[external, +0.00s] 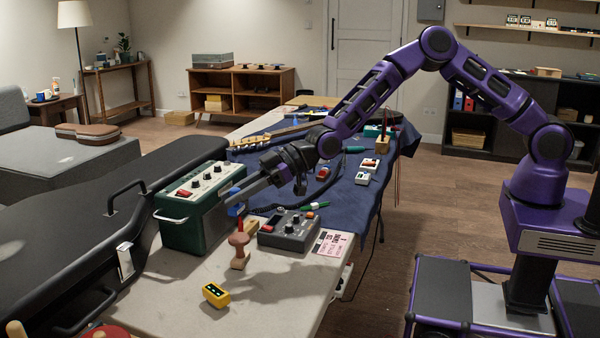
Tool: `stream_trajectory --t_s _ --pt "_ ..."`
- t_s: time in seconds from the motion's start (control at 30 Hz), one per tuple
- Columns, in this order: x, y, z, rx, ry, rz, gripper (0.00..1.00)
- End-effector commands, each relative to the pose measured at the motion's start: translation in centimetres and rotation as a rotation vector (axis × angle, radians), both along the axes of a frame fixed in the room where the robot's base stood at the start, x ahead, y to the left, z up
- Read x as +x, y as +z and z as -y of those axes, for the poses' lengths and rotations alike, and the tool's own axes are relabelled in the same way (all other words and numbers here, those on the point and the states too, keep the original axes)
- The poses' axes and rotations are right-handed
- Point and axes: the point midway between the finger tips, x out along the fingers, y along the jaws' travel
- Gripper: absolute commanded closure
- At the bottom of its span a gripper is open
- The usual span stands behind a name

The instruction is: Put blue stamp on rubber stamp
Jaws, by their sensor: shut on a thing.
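My gripper (229,202) reaches left and down over the table, its fingers shut on a small blue thing that looks like the blue stamp (236,210). Blue shows above and below the fingers; the rest is hidden by them. The rubber stamp (239,243) stands upright on the table just below, with a pinkish-brown rounded handle and a lighter base. A thin red piece shows between the blue stamp and the handle. I cannot tell what it belongs to, or whether the two stamps touch.
A green amplifier box (193,208) stands close on the left, beside a black case (75,235). A grey pedal (288,230) and a pink card (333,243) lie right. A yellow block (216,294) lies in front. The table front (270,305) is mostly clear.

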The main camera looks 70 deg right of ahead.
Motion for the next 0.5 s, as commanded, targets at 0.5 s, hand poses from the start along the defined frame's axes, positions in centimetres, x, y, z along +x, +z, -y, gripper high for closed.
stream_trajectory --t_s 0.5 --pt "0.0 -5.8 -0.1 0.002 0.001 0.001 1.0"
